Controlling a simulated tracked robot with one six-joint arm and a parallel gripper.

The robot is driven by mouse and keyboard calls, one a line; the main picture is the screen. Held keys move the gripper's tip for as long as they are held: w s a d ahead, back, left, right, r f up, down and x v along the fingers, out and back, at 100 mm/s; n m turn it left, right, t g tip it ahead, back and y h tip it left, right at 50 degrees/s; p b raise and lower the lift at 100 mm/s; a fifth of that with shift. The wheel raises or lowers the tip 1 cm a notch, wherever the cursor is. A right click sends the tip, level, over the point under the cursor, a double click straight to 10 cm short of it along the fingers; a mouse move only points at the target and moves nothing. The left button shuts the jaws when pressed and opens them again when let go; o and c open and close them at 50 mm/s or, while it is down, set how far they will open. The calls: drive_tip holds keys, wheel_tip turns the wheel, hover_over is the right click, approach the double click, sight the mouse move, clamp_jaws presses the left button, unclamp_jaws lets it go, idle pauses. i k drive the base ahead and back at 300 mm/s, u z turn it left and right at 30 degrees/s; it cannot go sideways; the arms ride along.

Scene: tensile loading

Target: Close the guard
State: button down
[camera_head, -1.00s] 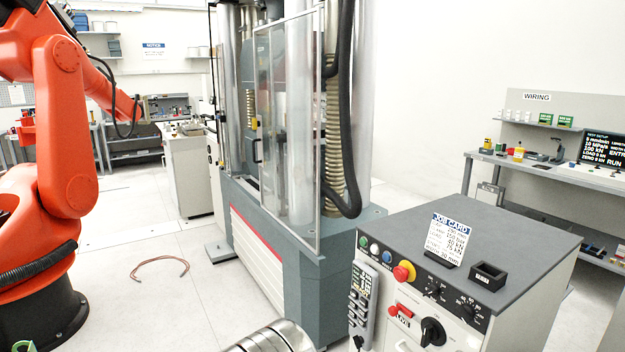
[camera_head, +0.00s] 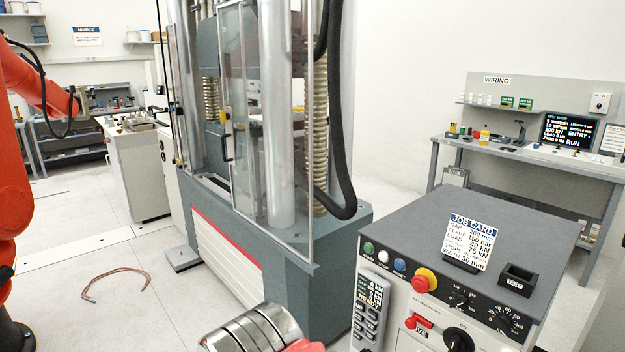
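The guard (camera_head: 244,110) is a clear panel in a thin metal frame on the front of the tall testing machine. It covers the right part of the machine's front. A yellow piece (camera_head: 225,118) and a black handle (camera_head: 229,147) are at its left edge. Left of that edge the front looks uncovered, but I cannot tell this for sure through the clear panels. At the bottom is a silver ringed cylinder with a red end, which seems to be part of my arm. My gripper is not in view, and nothing is seen touching the guard.
A control cabinet (camera_head: 440,230) with a job card (camera_head: 470,240) stands at the front right. A wiring bench (camera_head: 500,150) is behind it. An orange robot arm (camera_head: 15,180) stands at the left.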

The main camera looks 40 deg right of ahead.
sight(232, 159)
drive_tip(key=z, duration=0.35)
drive_tip(key=i, duration=1.65)
drive_tip(key=z, duration=0.4)
